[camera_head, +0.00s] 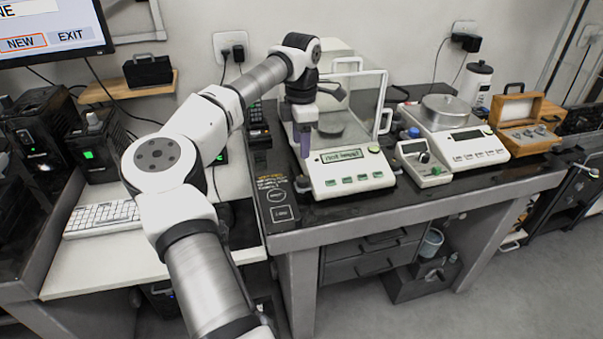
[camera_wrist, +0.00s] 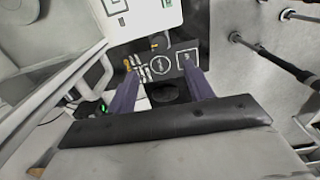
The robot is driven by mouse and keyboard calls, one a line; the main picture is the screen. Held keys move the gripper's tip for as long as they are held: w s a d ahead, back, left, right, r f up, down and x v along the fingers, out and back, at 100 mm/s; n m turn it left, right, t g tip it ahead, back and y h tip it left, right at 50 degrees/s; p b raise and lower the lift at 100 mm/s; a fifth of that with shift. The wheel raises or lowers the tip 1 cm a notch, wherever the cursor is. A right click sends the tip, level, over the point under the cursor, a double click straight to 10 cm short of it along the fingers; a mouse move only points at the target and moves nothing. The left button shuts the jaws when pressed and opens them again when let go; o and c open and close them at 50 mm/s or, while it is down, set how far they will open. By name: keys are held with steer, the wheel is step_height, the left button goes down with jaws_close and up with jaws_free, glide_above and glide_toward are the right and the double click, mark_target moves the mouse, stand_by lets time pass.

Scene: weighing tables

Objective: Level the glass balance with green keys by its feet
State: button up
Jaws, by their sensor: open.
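The glass balance with green keys (camera_head: 350,183) stands on the dark table in the head view, with glass walls, a round pan and a lit display whose text is too small to read surely. Part of its white body (camera_wrist: 130,22) shows at the top of the wrist view. My gripper (camera_head: 303,150) points down at the balance's left front side. In the wrist view my gripper (camera_wrist: 160,84) has its two purple fingers spread with nothing between them, above a black panel with white markings (camera_wrist: 160,62).
A keyboard (camera_head: 100,217) lies on the lower desk at left. The table's front edge is near.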

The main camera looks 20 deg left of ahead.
mark_target(302, 179)
step_height(302, 179, down, 11)
steer(key=shift+r+p, duration=0.1)
steer(key=shift+p, duration=0.7)
steer(key=c, duration=1)
steer(key=n+b, duration=0.1)
steer(key=n, duration=0.3)
steer(key=shift+d, duration=0.1)
steer(key=o, duration=1)
